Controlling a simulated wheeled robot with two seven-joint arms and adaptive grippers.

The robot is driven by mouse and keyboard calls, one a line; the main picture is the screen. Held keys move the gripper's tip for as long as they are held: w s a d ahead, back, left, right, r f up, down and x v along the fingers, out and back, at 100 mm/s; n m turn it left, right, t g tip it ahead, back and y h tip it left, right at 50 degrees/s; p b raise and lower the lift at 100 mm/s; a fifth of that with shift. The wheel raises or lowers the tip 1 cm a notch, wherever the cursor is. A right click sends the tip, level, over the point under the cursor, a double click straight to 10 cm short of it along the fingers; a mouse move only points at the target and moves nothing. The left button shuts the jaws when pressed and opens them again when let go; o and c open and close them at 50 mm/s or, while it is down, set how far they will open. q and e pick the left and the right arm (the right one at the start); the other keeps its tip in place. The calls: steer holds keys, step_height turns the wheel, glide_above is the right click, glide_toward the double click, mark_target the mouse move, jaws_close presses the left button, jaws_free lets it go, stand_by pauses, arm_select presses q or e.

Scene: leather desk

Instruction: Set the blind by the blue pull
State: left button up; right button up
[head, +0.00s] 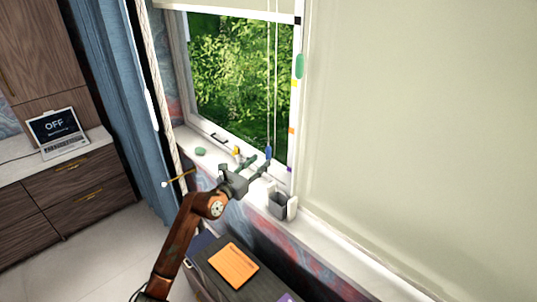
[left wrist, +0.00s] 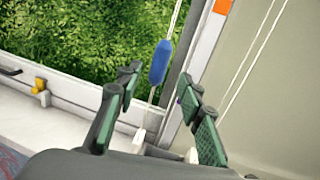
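The blue pull (head: 268,152) hangs on a thin cord in front of the window, just above the sill. In the left wrist view the blue pull (left wrist: 161,62) hangs slightly tilted beyond the fingertips, in line with the gap between them. My left gripper (head: 257,163) is at the sill, close to the pull; its green-padded fingers (left wrist: 160,88) are apart with nothing held. The blind (head: 235,4) shows as a cream strip at the top of the window, its lower edge above the greenery. My right gripper is not in view.
The right window frame bears coloured marks: green (head: 299,66), yellow (head: 294,83), orange (head: 291,130) and purple (head: 289,168). A rope (head: 166,100) and blue curtain (head: 115,90) hang left.

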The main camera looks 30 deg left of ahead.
mark_target(267, 155)
arm_select(q)
steer(key=w, duration=0.6)
steer(key=shift+d+r, duration=0.15)
steer(key=shift+d, duration=0.25)
steer(key=shift+w, duration=0.3)
steer(key=shift+w+d+r, duration=0.1)
steer(key=shift+w, duration=0.05)
jaws_close()
